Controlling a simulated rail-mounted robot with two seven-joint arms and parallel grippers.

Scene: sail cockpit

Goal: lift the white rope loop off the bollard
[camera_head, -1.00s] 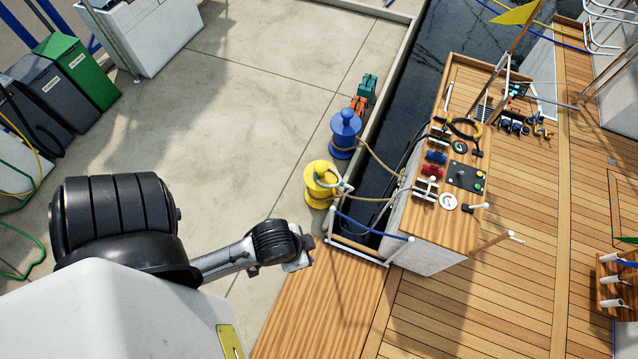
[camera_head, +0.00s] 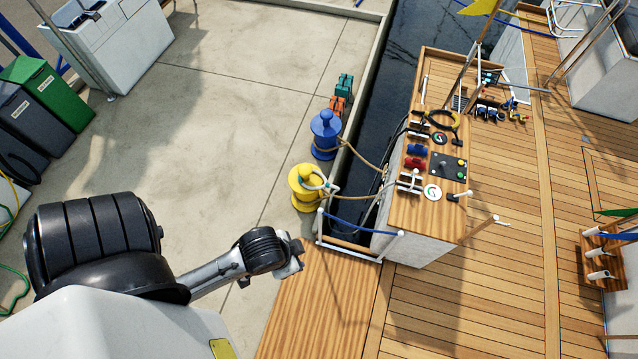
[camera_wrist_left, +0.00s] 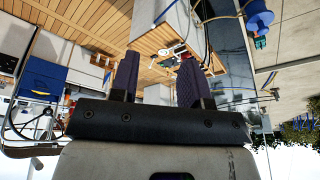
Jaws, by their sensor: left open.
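The yellow bollard (camera_head: 303,197) stands on the concrete quay in the middle of the head view. The white rope loop (camera_head: 331,187) hangs over its top and right side. My left gripper (camera_head: 296,262) is below the bollard in the head view, apart from it and the loop, and holds nothing. Its two dark fingers (camera_wrist_left: 156,80) are spread apart in the left wrist view, with empty space between them. The loop and the yellow bollard cannot be made out in the wrist view. My right gripper is in neither view.
A blue bollard (camera_head: 325,138) with a tan rope stands behind the yellow one. A low rail with a blue line (camera_head: 360,224) and a console (camera_head: 420,200) with controls are to the right. Bins (camera_head: 62,90) stand far left. Open concrete (camera_head: 225,130) lies left of the bollards.

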